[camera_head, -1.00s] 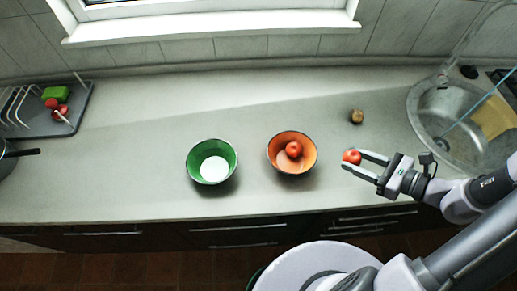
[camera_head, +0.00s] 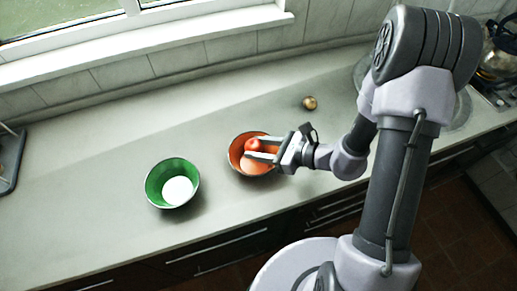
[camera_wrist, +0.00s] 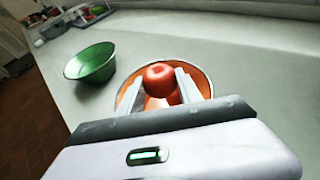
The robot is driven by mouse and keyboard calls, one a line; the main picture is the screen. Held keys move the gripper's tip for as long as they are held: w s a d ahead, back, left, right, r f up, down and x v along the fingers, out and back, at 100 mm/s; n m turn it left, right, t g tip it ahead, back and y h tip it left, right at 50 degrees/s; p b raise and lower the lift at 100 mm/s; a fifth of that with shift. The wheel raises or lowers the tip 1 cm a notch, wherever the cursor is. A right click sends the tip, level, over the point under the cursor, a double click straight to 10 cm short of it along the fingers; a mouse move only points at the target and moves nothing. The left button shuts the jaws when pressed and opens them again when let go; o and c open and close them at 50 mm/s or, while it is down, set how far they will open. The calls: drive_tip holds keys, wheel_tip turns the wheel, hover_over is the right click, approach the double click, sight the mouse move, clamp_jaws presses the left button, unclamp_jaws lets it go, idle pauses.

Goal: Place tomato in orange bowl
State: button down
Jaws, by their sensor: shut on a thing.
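The orange bowl (camera_head: 234,158) stands on the counter, right of the green bowl. In the wrist view, its rim (camera_wrist: 207,84) shows around my fingers. My gripper (camera_head: 254,148) reaches in from the right over the orange bowl, with its fingertips above the bowl's opening. It is shut on a red tomato (camera_wrist: 160,72), which shows between the fingertips in the wrist view. The head view shows red between the fingertips too. A second reddish shape lies lower inside the bowl; my fingers partly hide it, and I cannot tell its outline clearly.
The green bowl (camera_head: 154,186), with a white bottom, stands to the left on the counter. A small brown round item (camera_head: 310,103) lies behind and to the right. The counter (camera_head: 100,150) around the bowls is mostly clear. A kettle (camera_head: 497,55) stands at the far right.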

drive_tip(key=shift+s+r, duration=0.1)
drive_tip(key=shift+f+b, duration=0.55)
drive_tip(key=shift+b, duration=0.05)
drive_tip(key=c, duration=0.8)
unclamp_jaws()
